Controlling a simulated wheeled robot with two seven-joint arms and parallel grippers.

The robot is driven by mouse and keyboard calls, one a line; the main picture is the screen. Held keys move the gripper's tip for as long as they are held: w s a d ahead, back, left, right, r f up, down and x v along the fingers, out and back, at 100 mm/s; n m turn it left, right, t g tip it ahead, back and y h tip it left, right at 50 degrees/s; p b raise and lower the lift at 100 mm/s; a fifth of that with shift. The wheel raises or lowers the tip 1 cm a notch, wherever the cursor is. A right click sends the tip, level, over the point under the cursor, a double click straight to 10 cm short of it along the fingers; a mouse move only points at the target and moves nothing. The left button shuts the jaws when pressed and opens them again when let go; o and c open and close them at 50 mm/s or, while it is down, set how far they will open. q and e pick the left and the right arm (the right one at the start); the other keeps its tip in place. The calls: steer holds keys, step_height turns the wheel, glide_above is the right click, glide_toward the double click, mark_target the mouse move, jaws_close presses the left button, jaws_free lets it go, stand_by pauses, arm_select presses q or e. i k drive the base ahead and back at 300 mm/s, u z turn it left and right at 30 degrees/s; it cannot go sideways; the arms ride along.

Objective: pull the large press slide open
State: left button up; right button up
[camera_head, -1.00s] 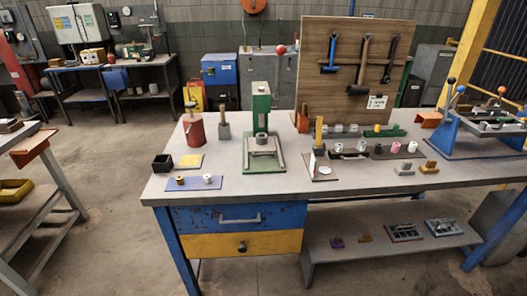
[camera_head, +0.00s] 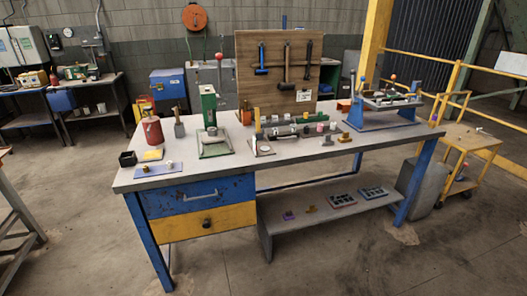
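A green upright press (camera_head: 208,106) stands on the left half of the workbench, on a pale base plate with a green rim. A larger blue stand (camera_head: 386,120) is at the bench's right end. It carries a flat top plate with small parts and upright levers with blue and red knobs. I cannot tell for certain which of the two has the large press slide, and no slide position can be made out at this size. Neither of my grippers is in view.
The workbench (camera_head: 230,176) has a blue drawer (camera_head: 170,204), a yellow drawer (camera_head: 176,226) and a lower shelf (camera_head: 292,222). A red can (camera_head: 152,130) and a tool board (camera_head: 275,85) stand on top. A yellow cart (camera_head: 462,150) is at right. The front floor is clear.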

mark_target(212, 136)
steer(key=z, duration=0.05)
steer(key=k, duration=0.35)
steer(key=z, duration=1.2)
steer(key=i, duration=1.9)
steer(key=u, duration=0.25)
